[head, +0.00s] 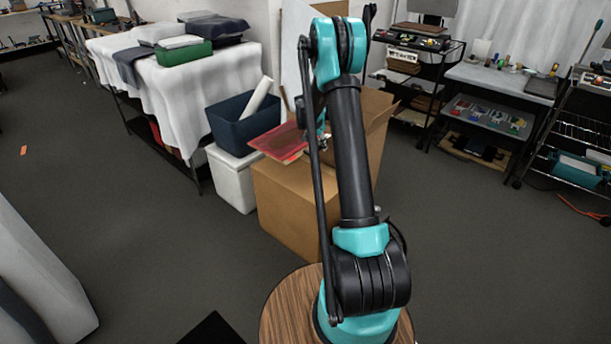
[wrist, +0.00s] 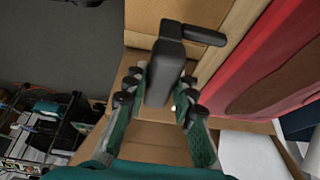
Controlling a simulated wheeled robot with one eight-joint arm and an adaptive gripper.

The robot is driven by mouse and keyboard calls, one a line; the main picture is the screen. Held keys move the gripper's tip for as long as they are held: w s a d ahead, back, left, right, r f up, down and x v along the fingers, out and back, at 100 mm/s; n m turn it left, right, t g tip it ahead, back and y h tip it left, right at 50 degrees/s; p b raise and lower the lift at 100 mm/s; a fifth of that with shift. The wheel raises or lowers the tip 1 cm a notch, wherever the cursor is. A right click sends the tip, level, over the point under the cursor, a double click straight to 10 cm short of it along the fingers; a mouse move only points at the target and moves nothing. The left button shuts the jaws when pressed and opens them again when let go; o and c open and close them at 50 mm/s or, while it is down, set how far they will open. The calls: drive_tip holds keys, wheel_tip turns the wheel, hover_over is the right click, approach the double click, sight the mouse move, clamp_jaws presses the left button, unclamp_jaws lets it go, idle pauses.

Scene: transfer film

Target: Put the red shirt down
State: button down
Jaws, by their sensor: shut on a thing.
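The red shirt (head: 280,141) looks like a flat red panel with a brown patch. It sits at the top left of an open cardboard box (head: 284,205), beside my arm. In the wrist view the red panel (wrist: 295,55) fills the upper right, with a pale wooden strip along its edge. My gripper (wrist: 158,92) is shut on a dark grey handle-like piece (wrist: 168,60) with a short bar at its end. I cannot tell whether this piece is joined to the red panel. In the head view my arm largely hides the gripper.
A dark blue bin (head: 240,122) holding a white roll stands on a white container (head: 231,178), left of the box. Behind is a table with a white cloth (head: 168,85) and a green tray (head: 184,54). Shelving and a desk (head: 500,78) stand right. Grey floor is open on both sides.

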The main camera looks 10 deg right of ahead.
wheel_tip(320, 180, down, 19)
drive_tip(key=shift+d+f, duration=0.15)
idle(0.4)
drive_tip(key=c, duration=1.3)
unclamp_jaws()
drive_tip(key=shift+o, duration=0.2)
